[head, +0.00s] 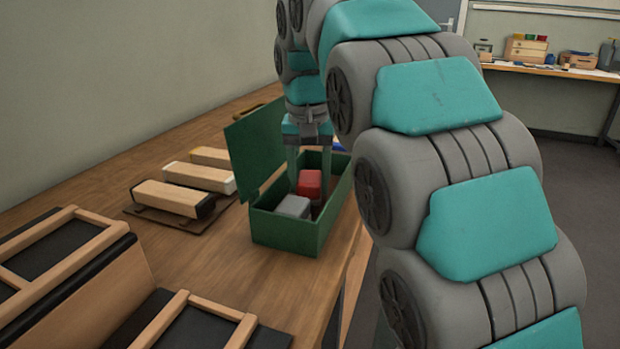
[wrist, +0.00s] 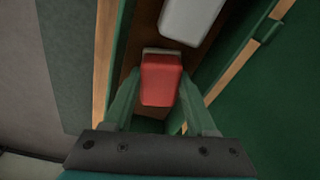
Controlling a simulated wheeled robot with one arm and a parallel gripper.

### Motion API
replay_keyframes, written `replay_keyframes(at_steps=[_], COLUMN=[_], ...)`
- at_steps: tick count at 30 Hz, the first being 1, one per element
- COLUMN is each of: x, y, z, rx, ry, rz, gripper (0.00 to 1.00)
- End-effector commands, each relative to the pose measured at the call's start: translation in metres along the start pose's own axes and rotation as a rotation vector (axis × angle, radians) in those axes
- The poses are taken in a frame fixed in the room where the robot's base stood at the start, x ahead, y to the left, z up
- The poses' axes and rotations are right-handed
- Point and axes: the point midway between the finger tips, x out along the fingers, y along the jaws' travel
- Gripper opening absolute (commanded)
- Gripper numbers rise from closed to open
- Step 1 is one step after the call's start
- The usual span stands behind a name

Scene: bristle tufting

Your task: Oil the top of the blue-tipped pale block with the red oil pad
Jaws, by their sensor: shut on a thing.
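The red oil pad (head: 310,183) is inside the open green box, and it also shows in the wrist view (wrist: 160,82) with a pale base edge. My gripper (head: 309,178) points down into the box and is shut on the red pad, one finger on each side. Three pale blocks lie side by side on a dark board on the table. The front block (head: 170,196) has a black tip and the middle block (head: 200,177) a whitish one.
The green box (head: 283,232) has its lid (head: 255,148) raised on the left. A grey pad (head: 293,207) lies in it beside the red one, also in the wrist view (wrist: 190,18). Wood-framed dark trays (head: 60,250) fill the front left. Bare tabletop lies between trays and box.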

Motion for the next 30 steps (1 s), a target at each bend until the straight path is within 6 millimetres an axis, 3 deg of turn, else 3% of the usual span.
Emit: replay_keyframes(at_steps=[30], x=[0.0069], y=[0.0001], z=[0.0008], rx=[0.000], ry=[0.000], rz=[0.000], gripper=[0.12])
